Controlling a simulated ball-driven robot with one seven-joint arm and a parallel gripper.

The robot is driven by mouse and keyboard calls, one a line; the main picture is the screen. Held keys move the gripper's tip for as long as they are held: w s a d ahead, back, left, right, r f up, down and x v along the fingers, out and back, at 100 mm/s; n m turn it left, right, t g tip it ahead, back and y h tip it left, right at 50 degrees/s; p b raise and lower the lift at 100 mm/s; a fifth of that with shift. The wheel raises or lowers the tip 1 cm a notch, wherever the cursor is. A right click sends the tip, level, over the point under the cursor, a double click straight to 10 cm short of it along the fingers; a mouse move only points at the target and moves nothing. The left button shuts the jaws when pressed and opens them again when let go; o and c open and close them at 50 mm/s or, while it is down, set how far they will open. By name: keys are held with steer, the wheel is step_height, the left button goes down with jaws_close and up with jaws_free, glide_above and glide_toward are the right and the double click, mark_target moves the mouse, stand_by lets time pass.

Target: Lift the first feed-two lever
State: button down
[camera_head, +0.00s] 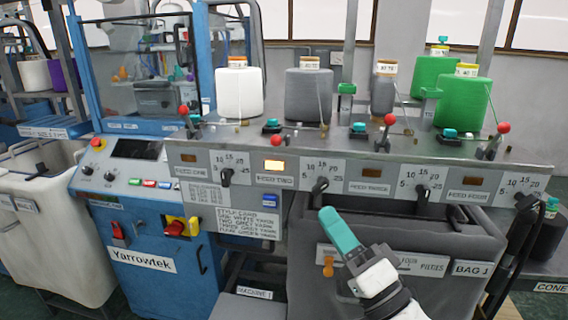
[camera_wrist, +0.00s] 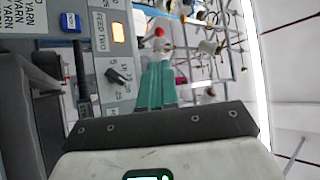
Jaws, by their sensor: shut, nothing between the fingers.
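The FEED TWO panel (camera_head: 274,181) is on the front of the machine, with its display (camera_head: 275,166) lit orange. The lever with a red ball (camera_head: 275,139) above it leans forward and low, beside the other levers that stand higher. A red ball also shows in the wrist view (camera_wrist: 159,31), just beyond my fingertips. My gripper (camera_head: 328,214) is shut and empty, its teal fingers in front of the grey bin, below and right of the lever. The fingers also show shut in the wrist view (camera_wrist: 160,70), pointing along the panel.
A black dial (camera_head: 321,186) juts from the panel between my gripper and the lever; it also shows in the wrist view (camera_wrist: 118,77). Yarn cones (camera_head: 240,92) stand behind the levers. A grey bin (camera_head: 300,235) hangs below the panel.

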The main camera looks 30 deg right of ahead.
steer(key=shift+r, duration=0.1)
steer(key=p, duration=0.6)
glide_toward(278, 145)
steer(key=x, duration=0.5)
steer(key=shift+r, duration=0.25)
steer(key=shift+w+a+r, duration=0.15)
steer(key=shift+w+r, duration=0.05)
steer(key=shift+w, duration=0.6)
